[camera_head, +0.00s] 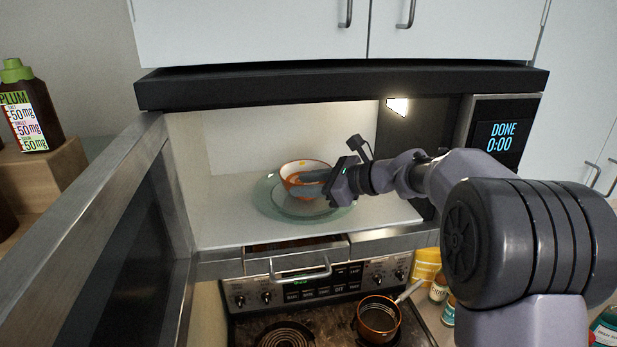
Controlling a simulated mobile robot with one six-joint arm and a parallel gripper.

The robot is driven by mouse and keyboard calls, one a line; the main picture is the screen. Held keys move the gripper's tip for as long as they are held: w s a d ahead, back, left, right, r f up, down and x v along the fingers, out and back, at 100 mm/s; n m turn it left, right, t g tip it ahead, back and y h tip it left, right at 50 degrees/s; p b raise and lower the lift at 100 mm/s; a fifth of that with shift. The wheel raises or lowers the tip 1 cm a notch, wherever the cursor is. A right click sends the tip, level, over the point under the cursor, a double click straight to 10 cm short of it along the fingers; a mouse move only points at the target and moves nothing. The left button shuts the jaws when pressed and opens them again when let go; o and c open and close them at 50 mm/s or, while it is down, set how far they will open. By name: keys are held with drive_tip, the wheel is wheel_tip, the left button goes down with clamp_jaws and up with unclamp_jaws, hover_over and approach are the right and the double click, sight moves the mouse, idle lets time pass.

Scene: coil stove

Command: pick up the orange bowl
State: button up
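The orange bowl (293,170), white inside with an orange patterned outside, sits upright on a round glass plate (272,206) inside the open microwave (215,225). My gripper (308,184) reaches in from the right, with its fingers at the bowl's right side. The fingers overlap the bowl's near right wall and hide part of it. I cannot tell whether they are closed on the wall or only beside it.
The microwave door (95,215) stands open on the left. My arm passes close to the control panel (499,135) on the right. Below are a stove (325,290) with a small pot (379,318) and several jars (427,262). A brown bottle (30,110) stands at far left.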

sight(289, 185)
drive_tip(key=x, duration=0.3)
drive_tip(key=shift+w, duration=0.1)
drive_tip(key=shift+s+d+r, duration=0.2)
drive_tip(key=shift+s+d, duration=0.1)
drive_tip(key=shift+d, duration=0.05)
clamp_jaws()
drive_tip(key=shift+a, duration=0.1)
drive_tip(key=shift+f, duration=0.1)
idle(0.6)
